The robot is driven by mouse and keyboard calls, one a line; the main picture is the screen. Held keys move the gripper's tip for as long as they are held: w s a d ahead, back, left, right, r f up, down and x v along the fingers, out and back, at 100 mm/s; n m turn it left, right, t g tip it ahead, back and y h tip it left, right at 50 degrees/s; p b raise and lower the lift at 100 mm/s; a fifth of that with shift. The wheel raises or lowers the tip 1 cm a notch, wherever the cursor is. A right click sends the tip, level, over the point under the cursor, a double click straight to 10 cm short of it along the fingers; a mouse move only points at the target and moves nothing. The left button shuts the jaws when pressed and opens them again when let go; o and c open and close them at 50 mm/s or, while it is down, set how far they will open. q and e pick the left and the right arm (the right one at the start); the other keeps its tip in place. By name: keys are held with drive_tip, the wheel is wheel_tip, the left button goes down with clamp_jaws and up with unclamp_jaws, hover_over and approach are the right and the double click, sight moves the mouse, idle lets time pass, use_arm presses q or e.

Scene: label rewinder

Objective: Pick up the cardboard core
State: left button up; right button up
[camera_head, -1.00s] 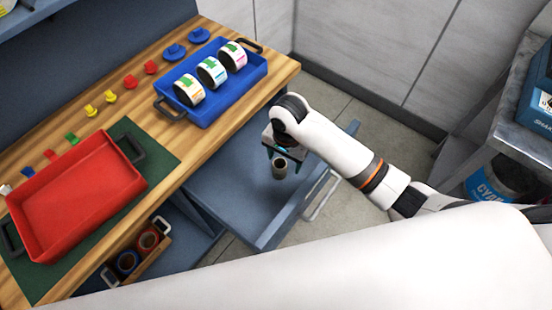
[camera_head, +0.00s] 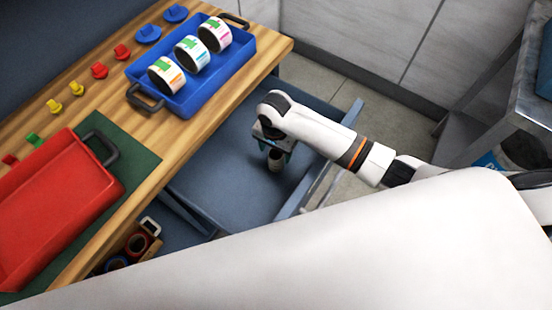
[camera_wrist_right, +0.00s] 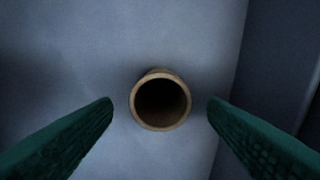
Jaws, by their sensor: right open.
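The cardboard core (camera_wrist_right: 160,76) is a short brown tube standing upright on the blue-grey floor of an open drawer (camera_head: 220,170). In the right wrist view I look down into its dark hollow. My right gripper (camera_wrist_right: 160,103) is open, with one green finger on each side of the core and a gap on both sides. In the head view the right gripper (camera_head: 276,150) is over the core (camera_head: 275,163), whose upper part is hidden by the fingers. My left gripper is not in view.
A blue tray (camera_head: 241,60) with three label rolls (camera_head: 192,53) and a red tray (camera_head: 95,150) sit on the wooden bench. Coloured knobs line its back. A wooden box (camera_head: 140,243) with rolls is below. The drawer's side wall (camera_head: 300,190) is close to the gripper.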

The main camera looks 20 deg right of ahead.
sight(276, 159)
drive_tip(key=shift+w+d+f, duration=0.1)
drive_tip(key=shift+f, duration=1.4)
drive_tip(key=shift+w+d+f, duration=0.1)
drive_tip(key=shift+f, duration=1.4)
drive_tip(key=shift+s, duration=0.1)
drive_tip(key=c, duration=1)
